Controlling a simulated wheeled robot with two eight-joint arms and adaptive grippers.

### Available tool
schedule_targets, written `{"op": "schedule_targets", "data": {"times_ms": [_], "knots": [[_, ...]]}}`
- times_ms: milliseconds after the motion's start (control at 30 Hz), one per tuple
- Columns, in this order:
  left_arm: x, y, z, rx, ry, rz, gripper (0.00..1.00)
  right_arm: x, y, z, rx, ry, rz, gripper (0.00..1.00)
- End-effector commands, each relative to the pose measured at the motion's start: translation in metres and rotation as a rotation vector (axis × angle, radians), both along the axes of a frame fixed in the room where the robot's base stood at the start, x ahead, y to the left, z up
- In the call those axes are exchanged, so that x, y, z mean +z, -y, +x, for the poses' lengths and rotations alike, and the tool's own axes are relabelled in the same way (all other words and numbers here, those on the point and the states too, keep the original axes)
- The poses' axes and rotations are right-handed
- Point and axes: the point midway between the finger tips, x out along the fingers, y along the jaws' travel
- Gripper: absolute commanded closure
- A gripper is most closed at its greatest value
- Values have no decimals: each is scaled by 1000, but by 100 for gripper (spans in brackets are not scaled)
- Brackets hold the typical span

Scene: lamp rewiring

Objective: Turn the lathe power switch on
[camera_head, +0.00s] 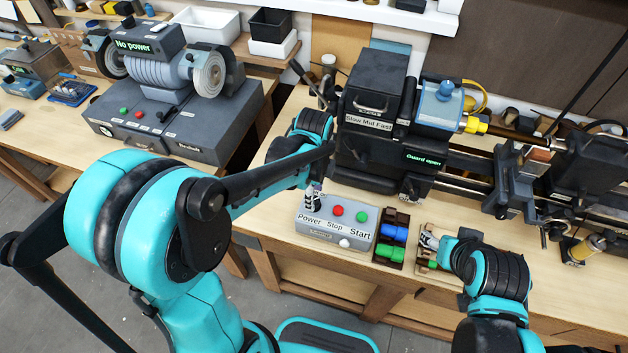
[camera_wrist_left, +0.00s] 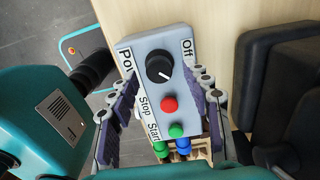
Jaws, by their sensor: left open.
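The grey lathe control box (camera_head: 319,236) stands near the bench's front edge, with labels Power, Stop and Start. In the left wrist view it carries a black power knob (camera_wrist_left: 159,67), a red stop button (camera_wrist_left: 169,105) and a green start button (camera_wrist_left: 176,130). An Off label sits at the box's far right corner. The knob's white mark points toward the picture's lower right. My left gripper (camera_head: 312,197) hovers over the Power end, hiding the knob in the head view. Its open fingers (camera_wrist_left: 162,88) straddle the box. My right gripper (camera_head: 432,242) is low over a parts tray; its jaws are unclear.
The lathe (camera_head: 375,120) behind the box displays "Guard open". A tray of blue and green pieces (camera_head: 392,240) stands right of the box, with another tray (camera_head: 424,262) beyond it. The bench grinder (camera_head: 170,110) at left displays "No power". Bench left of the box is clear.

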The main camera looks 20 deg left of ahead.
Motion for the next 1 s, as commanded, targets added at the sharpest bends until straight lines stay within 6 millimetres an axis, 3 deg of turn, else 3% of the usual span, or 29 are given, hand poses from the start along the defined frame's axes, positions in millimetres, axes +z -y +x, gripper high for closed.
{"op": "schedule_targets", "data": {"times_ms": [300, 500, 1000], "knots": [[68, 0, -1, 0, 0, 0, 51, 0, 0, 0, 0, 0, 0, 41], [96, 0, 0, 0, 0, 0, 51, 0, 0, 0, 0, 0, 0, 41], [103, 0, 0, 0, 0, 0, 51, 0, 0, 0, 0, 0, 0, 41]]}}
